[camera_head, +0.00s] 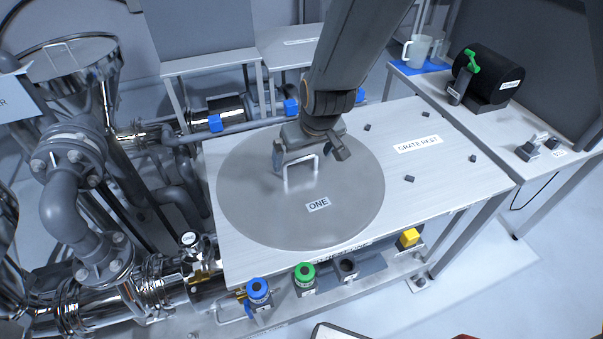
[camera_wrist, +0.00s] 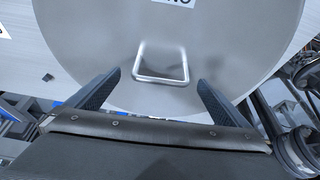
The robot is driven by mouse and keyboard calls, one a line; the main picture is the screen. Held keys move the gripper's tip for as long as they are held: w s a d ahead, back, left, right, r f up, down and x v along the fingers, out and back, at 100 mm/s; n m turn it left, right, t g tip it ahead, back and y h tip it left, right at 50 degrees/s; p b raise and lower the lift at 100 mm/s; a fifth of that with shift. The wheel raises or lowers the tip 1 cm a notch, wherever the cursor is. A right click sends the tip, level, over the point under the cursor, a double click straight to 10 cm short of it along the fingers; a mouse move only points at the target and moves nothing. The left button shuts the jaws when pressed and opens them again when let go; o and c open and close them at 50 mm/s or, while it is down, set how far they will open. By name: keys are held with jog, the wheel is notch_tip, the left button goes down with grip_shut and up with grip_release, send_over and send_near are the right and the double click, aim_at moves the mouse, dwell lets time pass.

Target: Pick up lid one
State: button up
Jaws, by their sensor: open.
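Lid one (camera_head: 335,225) is a large round grey metal disc labelled "ONE", lying flat on a metal table. A bright metal loop handle (camera_head: 301,172) stands near its middle. In the wrist view, the lid (camera_wrist: 110,45) fills the upper part, and its handle (camera_wrist: 161,77) shows near the centre. My gripper (camera_head: 311,160) is over the lid at the handle. In the wrist view, my gripper (camera_wrist: 158,88) has its two dark fingers spread wide, one on each side of the handle and apart from it. Nothing is held between them.
The table (camera_head: 450,190) has a "GRATE REST" label and several small dark blocks right of the lid. Pipes and a metal funnel (camera_head: 75,60) crowd the left. Blue (camera_head: 258,290) and green (camera_head: 304,274) knobs stand along the front. A side bench (camera_head: 490,115) holds mugs and a black cylinder.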

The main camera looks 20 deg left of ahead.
aim_at(301, 159)
jog(key=x, duration=0.4)
jog(key=shift+a+r, duration=0.1)
jog(key=c, duration=1.8)
